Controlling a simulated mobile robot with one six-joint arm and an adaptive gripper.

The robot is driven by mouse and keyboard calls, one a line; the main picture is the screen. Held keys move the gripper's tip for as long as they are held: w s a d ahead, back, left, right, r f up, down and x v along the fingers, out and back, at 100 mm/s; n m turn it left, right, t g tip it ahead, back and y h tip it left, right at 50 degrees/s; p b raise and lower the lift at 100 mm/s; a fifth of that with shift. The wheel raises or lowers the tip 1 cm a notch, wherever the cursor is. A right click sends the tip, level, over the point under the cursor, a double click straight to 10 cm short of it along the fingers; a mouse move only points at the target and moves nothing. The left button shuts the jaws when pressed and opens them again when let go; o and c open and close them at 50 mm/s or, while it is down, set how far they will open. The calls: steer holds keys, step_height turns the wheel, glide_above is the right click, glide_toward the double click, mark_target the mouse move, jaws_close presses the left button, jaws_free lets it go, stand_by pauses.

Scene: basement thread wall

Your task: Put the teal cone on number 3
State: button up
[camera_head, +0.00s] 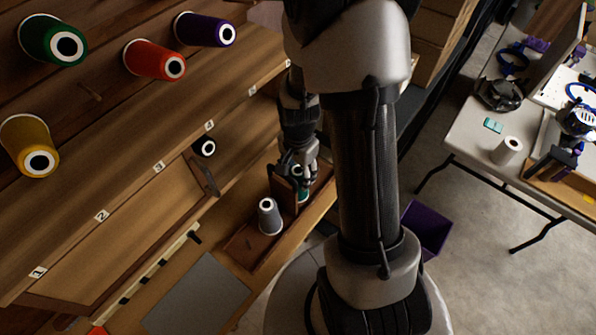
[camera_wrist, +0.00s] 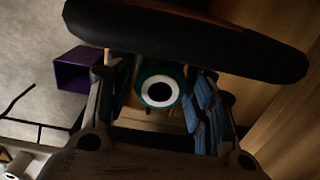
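The teal cone (camera_head: 303,195) stands in a wooden box at the bench, partly hidden by my gripper (camera_head: 300,168). In the wrist view the teal cone (camera_wrist: 160,87) shows its white-ringed top between my two fingers (camera_wrist: 162,105). The fingers are apart on either side of it, with a gap on the left; contact on the right is unclear. The number 3 label (camera_head: 159,166) is on the wall ledge, between the number 2 label (camera_head: 101,216) and the number 4 label (camera_head: 209,125). A bare peg (camera_head: 91,93) sticks out of the wall above the ledge.
Yellow (camera_head: 27,135), green (camera_head: 45,36), red (camera_head: 148,58) and purple (camera_head: 198,29) cones hang on the wall. A grey cone (camera_head: 269,218) stands beside the box divider (camera_head: 283,192). A purple bin (camera_head: 428,230) stands on the floor.

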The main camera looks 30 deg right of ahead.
steer(key=o, duration=0.3)
step_height(320, 180, up, 12)
steer(key=shift+r, duration=0.1)
stand_by(0.6)
steer(key=s+a+r+n+t, duration=0.1)
steer(key=s+a+r+n, duration=0.2)
steer(key=s+r+n, duration=0.1)
steer(key=s+a+r+n+t, duration=0.2)
steer(key=s+a+r+n, duration=0.2)
steer(key=s+r+n, duration=0.1)
steer(key=s+a+r+n+t, duration=0.1)
steer(key=s+a+r+n, duration=0.2)
steer(key=s+r+n, duration=0.1)
steer(key=shift+s+a+r+n+t, duration=0.15)
steer(key=shift+r+n, duration=0.15)
steer(key=shift+r, duration=0.2)
steer(key=shift+s+a+r+n+t, duration=0.15)
steer(key=shift+r+n, duration=0.15)
steer(key=shift+r, duration=0.15)
steer(key=shift+w, duration=0.1)
